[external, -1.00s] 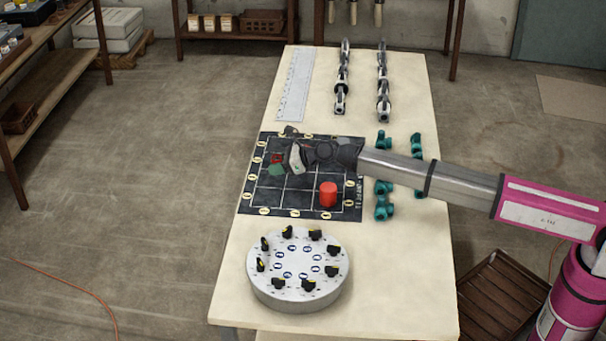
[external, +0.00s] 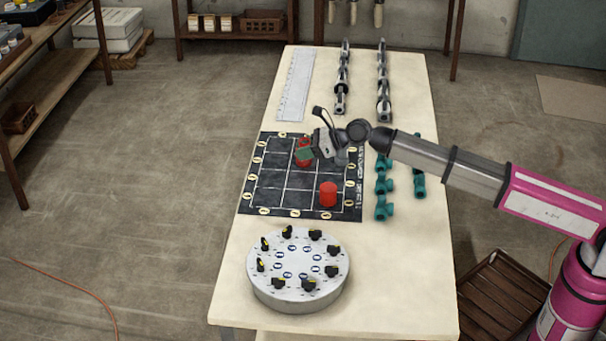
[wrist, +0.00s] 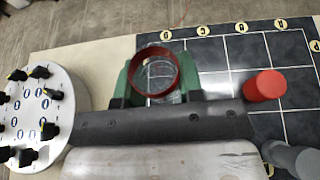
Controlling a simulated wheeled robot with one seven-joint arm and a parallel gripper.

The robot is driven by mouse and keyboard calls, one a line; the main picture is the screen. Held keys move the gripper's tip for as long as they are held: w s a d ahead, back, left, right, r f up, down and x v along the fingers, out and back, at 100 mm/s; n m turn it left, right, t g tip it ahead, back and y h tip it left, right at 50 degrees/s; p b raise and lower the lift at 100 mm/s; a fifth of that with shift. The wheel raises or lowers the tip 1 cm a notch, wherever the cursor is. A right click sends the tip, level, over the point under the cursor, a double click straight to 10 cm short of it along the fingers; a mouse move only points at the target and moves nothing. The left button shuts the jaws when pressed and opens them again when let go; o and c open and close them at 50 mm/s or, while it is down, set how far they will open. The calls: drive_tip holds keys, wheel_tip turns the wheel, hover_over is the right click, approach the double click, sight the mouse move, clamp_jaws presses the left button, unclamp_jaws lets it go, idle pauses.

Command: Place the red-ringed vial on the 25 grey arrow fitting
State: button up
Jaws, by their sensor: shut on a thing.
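My gripper (external: 305,153) has green fingers and is shut on the red-ringed vial (external: 304,161), over the upper part of the dark grid mat. In the wrist view the vial (wrist: 157,73) is clear with a dark red ring around its rim, seen from its open end between the green fingers (wrist: 157,85). Two rows of grey metal fittings stand at the far end of the table, a left row (external: 342,75) and a right row (external: 382,85). Their markings are too small to read, so I cannot tell which is the 25 arrow fitting.
A red cylinder (external: 328,194) stands on the dark grid mat (external: 270,195), right of the vial in the wrist view (wrist: 265,85). Teal fittings (external: 381,187) stand right of the mat. A round grey dial (external: 298,289) with black knobs is at the near end. A ruler (external: 294,85) lies at the far left.

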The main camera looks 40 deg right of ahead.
drive_tip(key=s+d+r+n+g+y, duration=0.1)
drive_tip(key=s+d+r, duration=0.15)
drive_tip(key=d, duration=0.45)
drive_tip(key=s+d+r, duration=0.1)
drive_tip(key=d+r, duration=0.3)
drive_tip(key=d, duration=0.3)
hover_over(342, 151)
drive_tip(key=w+d, duration=0.1)
drive_tip(key=f, duration=0.7)
drive_tip(key=shift+w+d+f, duration=0.1)
drive_tip(key=shift+w+f, duration=0.05)
drive_tip(key=shift+w, duration=0.05)
drive_tip(key=shift+f, duration=2)
drive_tip(key=shift+f, duration=0.1)
drive_tip(key=o, duration=0.9)
